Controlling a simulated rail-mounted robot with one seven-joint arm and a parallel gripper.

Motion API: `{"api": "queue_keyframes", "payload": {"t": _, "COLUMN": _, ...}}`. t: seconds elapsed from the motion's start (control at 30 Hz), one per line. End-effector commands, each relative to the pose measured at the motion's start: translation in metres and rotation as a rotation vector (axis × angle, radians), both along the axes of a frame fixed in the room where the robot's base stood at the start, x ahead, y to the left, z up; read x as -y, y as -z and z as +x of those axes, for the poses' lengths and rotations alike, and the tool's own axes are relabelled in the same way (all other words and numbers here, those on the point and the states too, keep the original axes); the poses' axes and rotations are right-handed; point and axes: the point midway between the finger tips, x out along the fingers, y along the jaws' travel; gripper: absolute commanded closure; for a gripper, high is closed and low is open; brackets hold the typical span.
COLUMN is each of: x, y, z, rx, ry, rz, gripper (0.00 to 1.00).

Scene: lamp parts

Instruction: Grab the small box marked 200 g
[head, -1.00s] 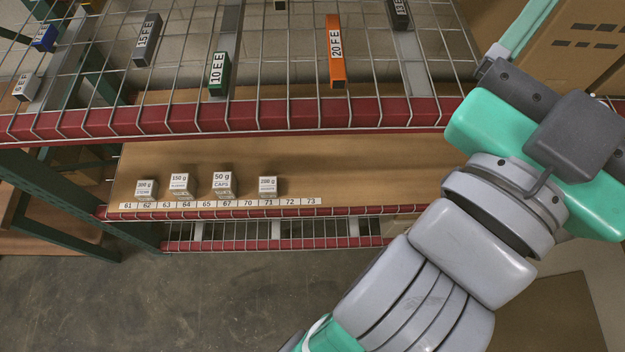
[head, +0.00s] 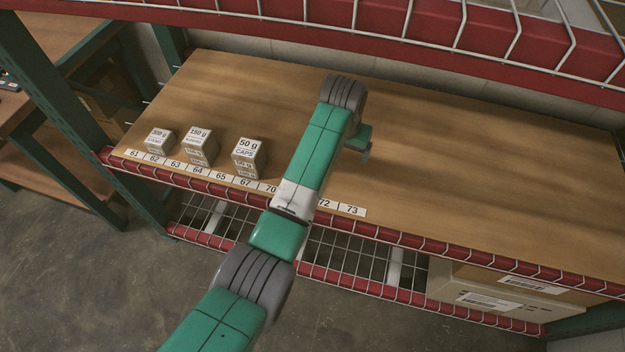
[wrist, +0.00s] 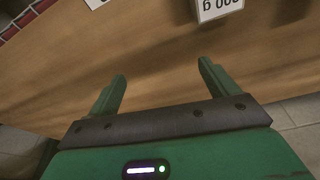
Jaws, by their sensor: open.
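A small white-topped box (wrist: 218,8) is at the top edge of the wrist view, partly cut off. Its label is upside down and ends in "00 g"; the first digit is hard to read. The 200 g box stood by label 71 earlier; in the head view my arm now covers that spot. My gripper (wrist: 162,72) is open and empty, its two green fingers apart over the wooden shelf. The box lies beyond the fingertips, slightly right, not between them. In the head view my gripper (head: 364,150) is over the shelf, behind the row of boxes, and mostly hidden by my arm.
Boxes marked 300 g (head: 160,140), 150 g (head: 199,145) and 50 g (head: 248,157) stand to the left on the wooden shelf (head: 480,180). A red front beam (head: 450,253) edges it. A red upper beam with wire (head: 390,45) hangs above. The shelf's right side is clear.

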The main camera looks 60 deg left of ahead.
Motion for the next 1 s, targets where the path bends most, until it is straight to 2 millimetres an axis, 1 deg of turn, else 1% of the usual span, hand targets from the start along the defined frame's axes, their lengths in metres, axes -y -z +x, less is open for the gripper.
{"api": "queue_keyframes", "payload": {"t": 0.03, "x": -0.024, "y": 0.009, "z": -0.028, "rx": -0.061, "ry": -0.052, "rz": -0.046, "gripper": 0.15}}
{"api": "queue_keyframes", "payload": {"t": 0.1, "x": -0.043, "y": 0.019, "z": -0.059, "rx": -0.126, "ry": -0.104, "rz": -0.103, "gripper": 0.15}}
{"api": "queue_keyframes", "payload": {"t": 0.2, "x": -0.054, "y": 0.026, "z": -0.083, "rx": -0.173, "ry": -0.141, "rz": -0.148, "gripper": 0.15}}
{"api": "queue_keyframes", "payload": {"t": 0.23, "x": -0.055, "y": 0.027, "z": -0.086, "rx": -0.180, "ry": -0.146, "rz": -0.154, "gripper": 0.15}}
{"api": "queue_keyframes", "payload": {"t": 0.37, "x": -0.056, "y": 0.031, "z": -0.088, "rx": -0.185, "ry": -0.149, "rz": -0.159, "gripper": 0.15}}
{"api": "queue_keyframes", "payload": {"t": 0.57, "x": -0.055, "y": 0.056, "z": -0.088, "rx": -0.184, "ry": -0.149, "rz": -0.159, "gripper": 0.15}}
{"api": "queue_keyframes", "payload": {"t": 0.67, "x": -0.055, "y": 0.056, "z": -0.088, "rx": -0.182, "ry": -0.148, "rz": -0.157, "gripper": 0.15}}
{"api": "queue_keyframes", "payload": {"t": 0.73, "x": -0.055, "y": 0.060, "z": -0.088, "rx": -0.182, "ry": -0.148, "rz": -0.157, "gripper": 0.15}}
{"api": "queue_keyframes", "payload": {"t": 0.77, "x": -0.054, "y": 0.064, "z": -0.088, "rx": -0.182, "ry": -0.148, "rz": -0.157, "gripper": 0.15}}
{"api": "queue_keyframes", "payload": {"t": 0.9, "x": -0.050, "y": 0.091, "z": -0.091, "rx": -0.184, "ry": -0.148, "rz": -0.157, "gripper": 0.15}}
{"api": "queue_keyframes", "payload": {"t": 1.0, "x": -0.050, "y": 0.107, "z": -0.091, "rx": -0.183, "ry": -0.148, "rz": -0.158, "gripper": 0.15}}
